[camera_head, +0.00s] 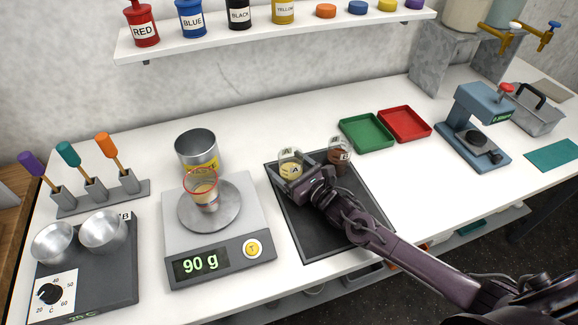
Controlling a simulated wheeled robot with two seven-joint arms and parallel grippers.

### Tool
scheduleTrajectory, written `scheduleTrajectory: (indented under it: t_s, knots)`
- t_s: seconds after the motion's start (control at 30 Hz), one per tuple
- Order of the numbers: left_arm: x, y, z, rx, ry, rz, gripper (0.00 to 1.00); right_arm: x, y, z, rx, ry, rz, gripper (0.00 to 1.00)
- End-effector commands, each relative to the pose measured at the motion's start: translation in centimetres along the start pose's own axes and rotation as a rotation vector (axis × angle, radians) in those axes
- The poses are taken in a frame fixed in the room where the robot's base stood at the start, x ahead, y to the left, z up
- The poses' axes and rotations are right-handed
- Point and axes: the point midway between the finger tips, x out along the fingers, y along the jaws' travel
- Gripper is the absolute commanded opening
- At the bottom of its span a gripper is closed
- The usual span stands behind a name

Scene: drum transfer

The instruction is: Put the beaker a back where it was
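Beaker A (289,157) is a clear beaker with yellowish contents and an "A" label. It appears upright at the back left of the black tray (350,232); whether its base touches the tray is hidden. My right gripper (293,172) is at the beaker, with dark fingers on either side of it. Whether the fingers press on the glass or stand slightly apart is too small to tell. Beaker B (338,157), with dark brown contents, stands just right of it at the tray's back edge. My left gripper is not in view.
A scale (222,258) reading 90 g bears a red-rimmed beaker (202,188). A metal can (196,150) stands behind. Left are a heater (110,278) with metal bowls and a spatula rack (100,195). Green (367,132) and red (404,123) trays lie behind right.

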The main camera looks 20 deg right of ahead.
Motion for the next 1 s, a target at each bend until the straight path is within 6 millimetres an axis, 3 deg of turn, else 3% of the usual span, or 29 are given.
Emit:
scheduleTrajectory:
  t_s: [0.37,0.8,1.0]
  knots:
    - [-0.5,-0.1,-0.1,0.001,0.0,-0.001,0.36,-0.1,0.0,0.5,0.0,0.0,0.0,0.81]
    - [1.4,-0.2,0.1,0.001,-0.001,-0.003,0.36,-9.0,0.1,0.0,-0.001,0.003,0.002,0.81]
    - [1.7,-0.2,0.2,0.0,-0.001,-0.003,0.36,-11.4,0.0,0.2,0.0,0.001,0.0,0.81]
